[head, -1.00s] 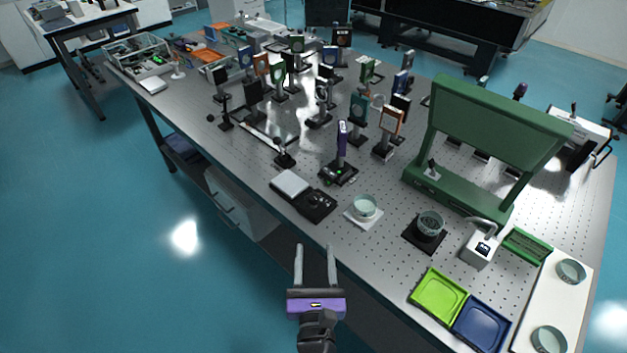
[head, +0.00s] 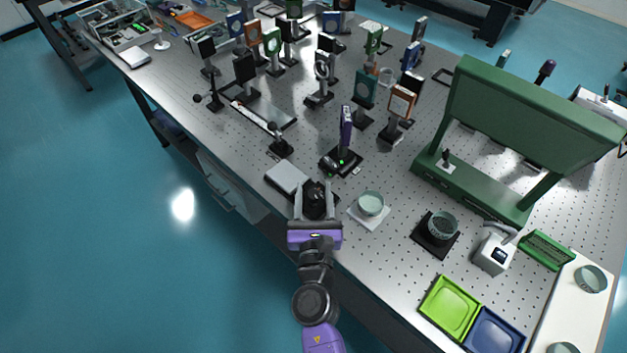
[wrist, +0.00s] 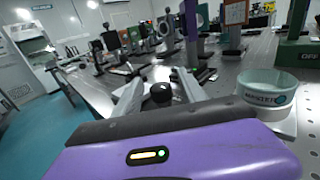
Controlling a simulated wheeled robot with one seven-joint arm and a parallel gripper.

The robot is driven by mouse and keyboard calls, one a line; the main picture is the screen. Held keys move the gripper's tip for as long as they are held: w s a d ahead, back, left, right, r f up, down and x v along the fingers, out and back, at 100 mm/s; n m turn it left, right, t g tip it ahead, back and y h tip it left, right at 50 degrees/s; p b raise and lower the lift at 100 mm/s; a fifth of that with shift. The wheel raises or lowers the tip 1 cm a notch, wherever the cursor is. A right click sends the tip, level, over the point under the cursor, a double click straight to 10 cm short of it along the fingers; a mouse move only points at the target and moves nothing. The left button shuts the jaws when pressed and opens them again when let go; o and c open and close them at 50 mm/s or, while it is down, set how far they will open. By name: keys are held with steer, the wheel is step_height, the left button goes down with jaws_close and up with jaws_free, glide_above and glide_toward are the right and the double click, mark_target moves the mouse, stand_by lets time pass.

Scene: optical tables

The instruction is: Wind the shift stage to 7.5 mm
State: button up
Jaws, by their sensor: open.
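My gripper (head: 315,188) is open at the near edge of the table, one finger on each side of a dark round knob on a black block (head: 316,204). In the wrist view the dark knob (wrist: 161,93) shows between the two fingers; I cannot tell whether they touch it. Just behind it stands a black stage (head: 341,162) with a green light and an upright purple plate (head: 346,127). The purple upright also shows in the wrist view (wrist: 191,32). I cannot tell which unit is the shift stage, and no millimetre scale is legible.
A pale flat plate (head: 287,178) lies left of the black block. A glass dish (head: 371,204) on a white pad stands close on the right. Several post-mounted optics stand behind. A green frame (head: 478,195), a green tray (head: 449,306) and a blue tray (head: 495,331) are further right.

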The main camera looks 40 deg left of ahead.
steer(key=shift+x, duration=1.55)
jaws_close()
